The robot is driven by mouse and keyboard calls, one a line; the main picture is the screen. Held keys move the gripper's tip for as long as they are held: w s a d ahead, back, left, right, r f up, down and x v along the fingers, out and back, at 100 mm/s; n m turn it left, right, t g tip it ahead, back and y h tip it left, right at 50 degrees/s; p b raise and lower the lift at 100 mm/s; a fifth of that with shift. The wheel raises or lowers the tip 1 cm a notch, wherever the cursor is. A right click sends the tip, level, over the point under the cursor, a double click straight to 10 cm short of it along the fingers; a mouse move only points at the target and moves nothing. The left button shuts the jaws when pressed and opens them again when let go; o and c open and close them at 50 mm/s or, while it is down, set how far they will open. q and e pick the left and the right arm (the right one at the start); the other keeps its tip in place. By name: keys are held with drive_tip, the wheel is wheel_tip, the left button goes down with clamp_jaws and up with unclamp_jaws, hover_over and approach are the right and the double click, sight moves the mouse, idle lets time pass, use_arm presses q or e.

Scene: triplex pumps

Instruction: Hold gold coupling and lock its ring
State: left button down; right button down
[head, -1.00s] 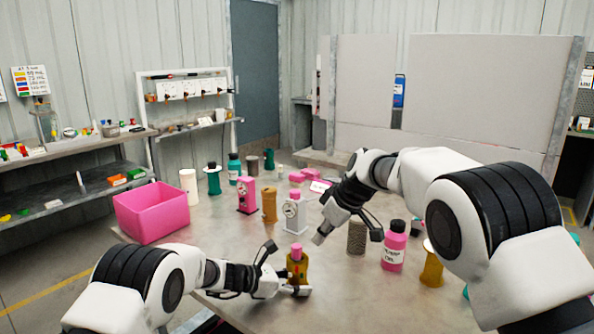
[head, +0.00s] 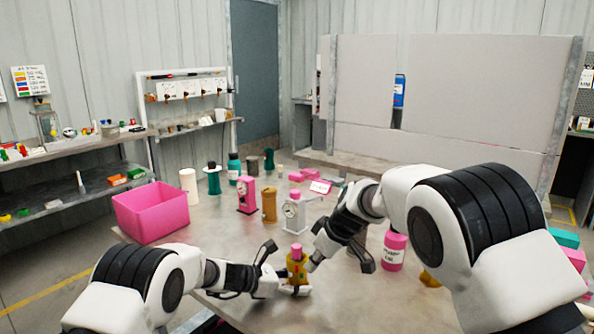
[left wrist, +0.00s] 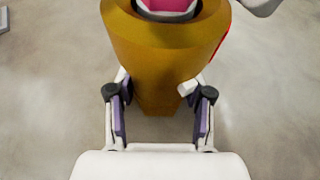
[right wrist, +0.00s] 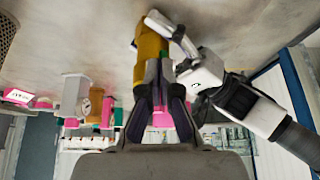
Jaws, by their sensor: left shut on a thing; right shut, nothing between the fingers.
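The gold coupling (head: 298,271) stands upright at the table's front, with a pink top (head: 296,252). My left gripper (head: 292,287) is shut on its lower gold body from the left. In the left wrist view the coupling's gold flared body (left wrist: 165,50) fills the top, with a red sliver on its right edge. My right gripper (head: 311,265) is shut and empty, its tips close against the coupling's right side. In the right wrist view the gold body (right wrist: 150,55) is just beyond the fingertips; whether they touch cannot be told. The fingers partly hide the pink part (right wrist: 162,116).
A white pump (head: 293,215), a pink pump (head: 246,198) and a gold bottle-like part (head: 269,205) stand behind the coupling. A pink bin (head: 151,212) sits at the table's left.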

drive_tip(key=shift+w+a+f, duration=0.1)
drive_tip(key=shift+w+a, duration=0.05)
drive_tip(key=shift+w, duration=0.05)
idle(0.6)
drive_tip(key=shift+w+d, duration=0.25)
drive_tip(key=shift+w, duration=0.15)
wheel_tip(320, 180, up, 6)
drive_tip(key=shift+s+d, duration=0.15)
drive_tip(key=shift+d, duration=0.3)
idle(0.6)
use_arm(q)
drive_tip(key=shift+c, duration=1.9)
unclamp_jaws()
